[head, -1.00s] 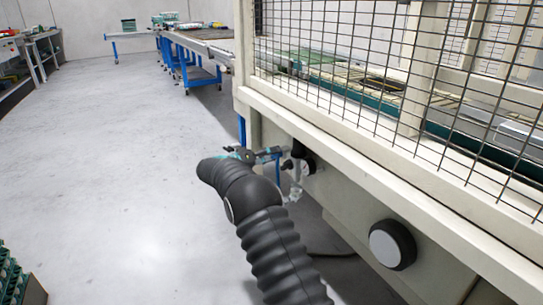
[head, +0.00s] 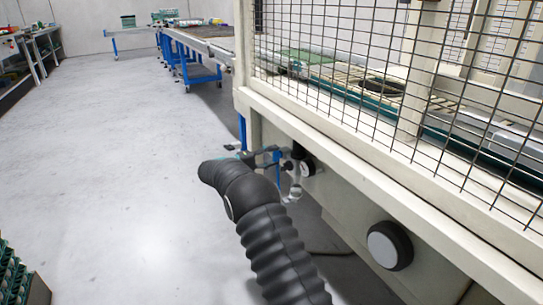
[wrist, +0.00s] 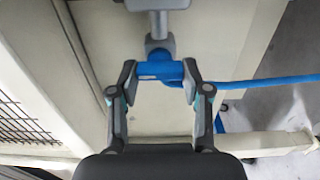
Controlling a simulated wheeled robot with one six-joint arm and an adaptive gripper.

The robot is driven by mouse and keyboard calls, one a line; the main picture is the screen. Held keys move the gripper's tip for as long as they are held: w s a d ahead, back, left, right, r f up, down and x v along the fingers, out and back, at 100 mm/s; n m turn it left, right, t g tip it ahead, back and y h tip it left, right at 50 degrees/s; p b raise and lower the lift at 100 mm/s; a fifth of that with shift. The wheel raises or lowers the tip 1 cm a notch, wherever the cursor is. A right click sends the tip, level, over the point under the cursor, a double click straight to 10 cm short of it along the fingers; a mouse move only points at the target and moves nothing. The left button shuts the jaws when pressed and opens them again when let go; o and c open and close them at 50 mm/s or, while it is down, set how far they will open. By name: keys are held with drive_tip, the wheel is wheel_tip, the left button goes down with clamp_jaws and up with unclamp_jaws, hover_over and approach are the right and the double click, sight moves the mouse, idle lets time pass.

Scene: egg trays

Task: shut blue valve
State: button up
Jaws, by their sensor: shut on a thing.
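The blue valve (wrist: 158,70) shows as a short blue piece in the wrist view, below a grey fitting (wrist: 158,22) at the top. My gripper (wrist: 160,76) has one dark fingertip on each side of the blue piece and is shut on it. In the head view my gripper (head: 277,158) reaches the fittings on the side of the cream machine frame. The blue valve itself is mostly hidden there behind the fingers.
A blue hose (wrist: 255,82) runs right from the valve. A round gauge (head: 307,168) and clear bowl sit beside my fingers. The cream machine (head: 350,180) with wire mesh stands at right; a round black-rimmed knob (head: 390,246) is lower.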

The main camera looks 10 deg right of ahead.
idle(0.4)
drive_tip(key=o, duration=1.2)
drive_tip(key=shift+c, duration=0.2)
drive_tip(key=v, duration=1.2)
